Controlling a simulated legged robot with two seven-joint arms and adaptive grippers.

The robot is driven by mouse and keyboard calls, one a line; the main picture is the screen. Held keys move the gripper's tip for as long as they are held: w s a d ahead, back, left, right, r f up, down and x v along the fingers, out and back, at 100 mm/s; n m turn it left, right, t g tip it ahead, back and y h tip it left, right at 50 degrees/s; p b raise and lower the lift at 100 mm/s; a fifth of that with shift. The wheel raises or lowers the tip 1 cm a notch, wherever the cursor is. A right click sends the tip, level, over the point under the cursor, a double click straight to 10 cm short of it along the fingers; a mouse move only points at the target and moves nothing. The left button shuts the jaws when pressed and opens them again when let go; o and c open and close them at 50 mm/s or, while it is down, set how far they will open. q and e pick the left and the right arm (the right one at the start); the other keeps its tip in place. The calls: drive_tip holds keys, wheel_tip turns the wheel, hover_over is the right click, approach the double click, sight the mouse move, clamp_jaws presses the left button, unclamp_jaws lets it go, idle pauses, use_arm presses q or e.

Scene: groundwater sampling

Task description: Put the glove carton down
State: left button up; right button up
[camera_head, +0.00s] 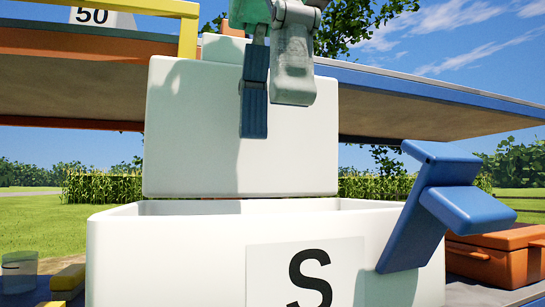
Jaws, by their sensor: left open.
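My left gripper (290,80) hangs down from the top edge, in front of the raised white lid (190,130) of a white cooler (165,260). It is open, and I see nothing held in it. Only part of its fingers shows. A blue strap-like piece (254,95) is just left of it, against the lid. I cannot make out the glove carton for certain. A pale green block (220,48) shows partly behind the lid's top edge, and I cannot tell if it is the carton. My right gripper is not in view.
The cooler is open, with an S label (305,265) in front and a blue handle-like part (430,205) at right. An orange case (495,255) stands right of it, a clear cup (18,272) and yellow item (67,280) left. A shelf (420,105) crosses above.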

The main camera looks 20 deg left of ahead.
use_arm(q)
wheel_tip(320, 180, up, 7)
drive_tip(key=p, duration=0.4)
idle(0.4)
